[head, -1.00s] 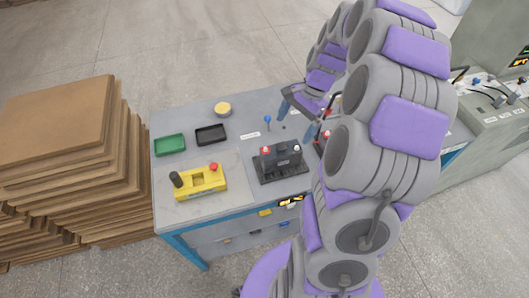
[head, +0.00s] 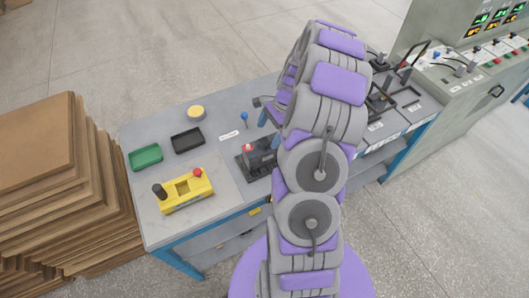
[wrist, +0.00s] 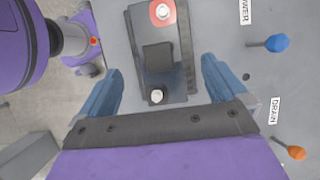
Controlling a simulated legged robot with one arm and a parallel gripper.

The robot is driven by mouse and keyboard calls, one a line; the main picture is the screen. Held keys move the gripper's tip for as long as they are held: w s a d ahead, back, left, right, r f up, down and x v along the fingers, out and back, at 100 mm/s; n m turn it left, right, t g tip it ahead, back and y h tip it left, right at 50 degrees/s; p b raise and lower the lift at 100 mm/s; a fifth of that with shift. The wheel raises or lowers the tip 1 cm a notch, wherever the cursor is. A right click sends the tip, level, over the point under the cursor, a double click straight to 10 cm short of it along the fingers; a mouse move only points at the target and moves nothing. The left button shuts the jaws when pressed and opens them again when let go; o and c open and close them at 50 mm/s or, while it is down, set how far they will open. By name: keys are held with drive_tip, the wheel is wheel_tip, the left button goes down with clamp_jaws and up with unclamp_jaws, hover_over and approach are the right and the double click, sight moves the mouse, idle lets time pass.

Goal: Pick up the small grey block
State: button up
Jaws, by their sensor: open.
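The small grey block (head: 262,153) has a red-topped post and sits in a black tray (head: 247,172) on the workbench; my arm partly hides it. In the wrist view the grey block (wrist: 168,85) lies ahead between the fingers, with a red post, a pale post and a dark raised part on its top. My gripper (wrist: 163,92) is open, with one blue finger on each side of the block and visible gaps between. I cannot tell how high above it the fingers are. In the head view my gripper is mostly hidden by the arm.
A yellow holder (head: 186,192), green tray (head: 146,157), empty black tray (head: 187,140) and yellow disc (head: 196,112) are on the bench. A blue knob (wrist: 277,43) and orange knob (wrist: 297,153) stand right of my gripper. Stacked brown sheets (head: 50,150) are left.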

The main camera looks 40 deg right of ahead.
sight(265, 140)
drive_tip(key=shift+w+a+f, duration=0.1)
drive_tip(key=shift+a+f, duration=1)
drive_tip(key=shift+f, duration=0.3)
drive_tip(key=shift+d+f+b, duration=0.3)
drive_tip(key=shift+d+f, duration=0.1)
drive_tip(key=b+x, duration=0.1)
drive_tip(key=x, duration=0.3)
drive_tip(key=shift+w+d+f, duration=0.1)
drive_tip(key=shift+f, duration=0.2)
drive_tip(key=shift+a, duration=0.55)
drive_tip(key=shift+d+f, duration=0.15)
drive_tip(key=shift+d, duration=0.45)
drive_tip(key=c, duration=0.7)
drive_tip(key=shift+w+a, duration=0.1)
drive_tip(key=shift+a, duration=0.25)
drive_tip(key=c, duration=0.6)
drive_tip(key=shift+d, duration=0.2)
clamp_jaws()
